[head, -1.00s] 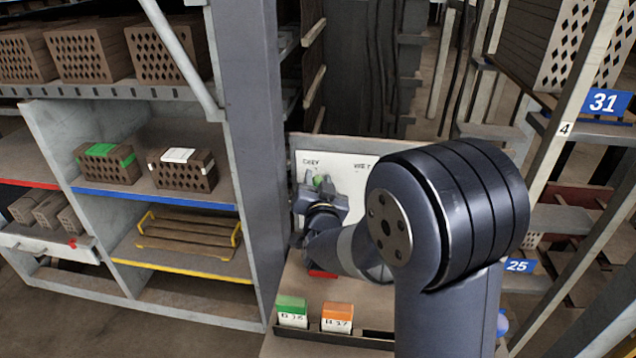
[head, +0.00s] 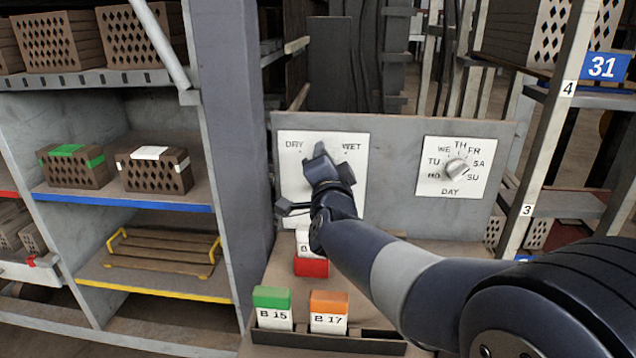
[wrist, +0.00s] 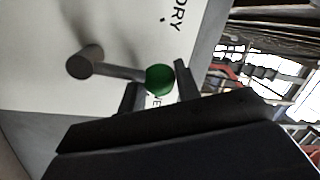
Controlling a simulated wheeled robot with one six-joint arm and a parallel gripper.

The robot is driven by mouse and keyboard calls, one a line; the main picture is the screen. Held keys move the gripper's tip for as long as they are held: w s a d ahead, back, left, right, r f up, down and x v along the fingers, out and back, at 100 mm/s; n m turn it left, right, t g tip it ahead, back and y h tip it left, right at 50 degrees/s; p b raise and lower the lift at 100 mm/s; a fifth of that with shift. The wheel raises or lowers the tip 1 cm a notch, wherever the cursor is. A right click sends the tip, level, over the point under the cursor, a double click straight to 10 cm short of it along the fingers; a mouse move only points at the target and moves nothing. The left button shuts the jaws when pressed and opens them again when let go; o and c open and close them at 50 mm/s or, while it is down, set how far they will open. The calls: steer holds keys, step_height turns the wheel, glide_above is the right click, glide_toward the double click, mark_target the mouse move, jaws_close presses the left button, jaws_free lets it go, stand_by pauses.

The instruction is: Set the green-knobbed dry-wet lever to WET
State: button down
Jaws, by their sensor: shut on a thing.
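The lever's white plate (head: 295,180) is on a grey panel, with DRY at upper left and WET at upper right in the head view. My gripper (head: 320,160) is in front of this plate and hides most of the lever. In the wrist view the lever's arm (wrist: 118,70) runs from a round pivot (wrist: 86,61) to a green knob (wrist: 160,80). The knob is between my two fingers, which are shut on it. The lever stands between the two words; in the wrist view the knob overlaps the partly hidden WET label.
A day dial (head: 457,168) is on the same panel to the right. Green B 15 (head: 272,308) and orange B 17 (head: 329,312) blocks stand in front, with a red and white block (head: 311,265) behind. Shelves with bricks (head: 153,170) are at left.

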steer(key=d+m+b, duration=0.1)
steer(key=m+b, duration=0.1)
steer(key=d+f+m+h+b, duration=0.1)
steer(key=m+b, duration=0.1)
steer(key=b, duration=0.1)
steer(key=d+m+b, duration=0.1)
steer(key=m+b, duration=0.2)
steer(key=shift+s+f+h, duration=0.3)
steer(key=shift+f+h, duration=0.05)
steer(key=shift+h, duration=0.05)
steer(key=shift+d+b, duration=0.1)
steer(key=shift+b, duration=0.2)
steer(key=c, duration=1.1)
jaws_free()
steer(key=shift+r, duration=0.1)
step_height(320, 180, up, 10)
steer(key=p, duration=0.5)
steer(key=shift+p, duration=0.4)
